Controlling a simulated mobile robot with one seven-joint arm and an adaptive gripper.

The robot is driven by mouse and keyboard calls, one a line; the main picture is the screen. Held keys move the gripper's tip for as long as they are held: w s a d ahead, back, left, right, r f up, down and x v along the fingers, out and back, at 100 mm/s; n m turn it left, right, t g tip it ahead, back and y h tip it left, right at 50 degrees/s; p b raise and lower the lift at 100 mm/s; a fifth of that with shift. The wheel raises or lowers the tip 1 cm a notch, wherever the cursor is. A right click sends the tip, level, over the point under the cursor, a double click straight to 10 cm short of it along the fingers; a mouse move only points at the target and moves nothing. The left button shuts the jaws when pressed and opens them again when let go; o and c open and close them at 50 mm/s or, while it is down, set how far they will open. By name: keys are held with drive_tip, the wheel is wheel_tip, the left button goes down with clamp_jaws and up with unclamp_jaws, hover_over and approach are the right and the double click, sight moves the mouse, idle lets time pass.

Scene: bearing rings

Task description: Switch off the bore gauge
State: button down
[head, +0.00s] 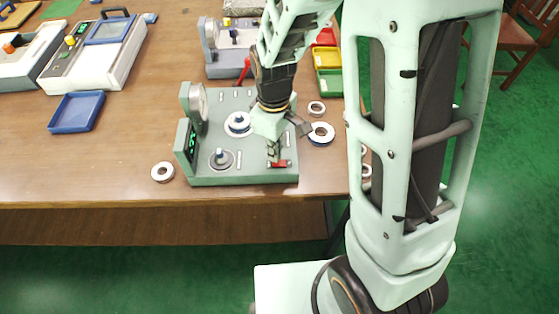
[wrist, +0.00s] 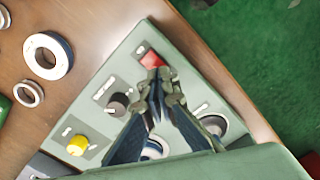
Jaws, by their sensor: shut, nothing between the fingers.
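The bore gauge (head: 235,180) is a grey-green bench unit near the table's front edge, with a round dial (head: 199,104) and a display showing lit green marks (head: 191,142) on its left side. Its red switch (head: 283,164) is at the front right corner of the panel. The switch also shows in the wrist view (wrist: 150,57), partly hidden by the fingertips. My gripper (head: 273,155) is shut and empty, pointing down with its tips right at the switch. In the wrist view my gripper (wrist: 157,80) overlaps the switch's near edge; I cannot tell whether they touch.
A black knob (wrist: 119,103) and a yellow knob (wrist: 77,145) sit on the panel. Loose bearing rings lie left (head: 163,172) and right (head: 321,134) of the gauge. A blue tray (head: 77,112) and another grey instrument (head: 228,62) stand farther off.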

drive_tip(key=shift+f+b, duration=0.8)
drive_tip(key=shift+f, duration=0.25)
drive_tip(key=shift+r, duration=0.15)
idle(0.3)
drive_tip(key=shift+r+p, duration=2.7)
drive_tip(key=shift+r, duration=0.75)
